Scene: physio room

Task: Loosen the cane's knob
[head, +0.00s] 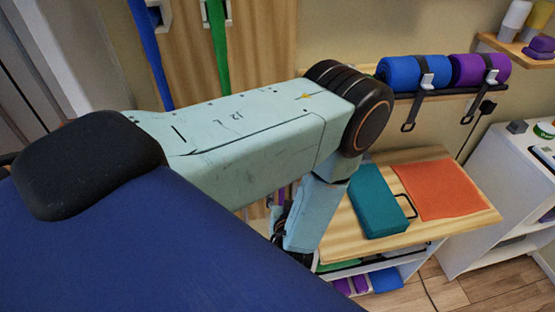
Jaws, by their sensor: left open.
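I cannot make out a cane or its knob in the head view. My left arm crosses the middle of the picture and bends down at a dark round joint. My left gripper (279,228) is at its lower end, dark and small, partly hidden behind the edge of a dark blue surface. It is open, and nothing can be seen between its fingers. My right gripper is not in view.
The blue surface (130,250) fills the lower left. A wooden-topped bench (445,229) holds a teal block (376,200) and an orange cloth (437,189). Blue (408,73) and purple (478,70) rolls hang on the wall. A white cabinet (487,200) stands right.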

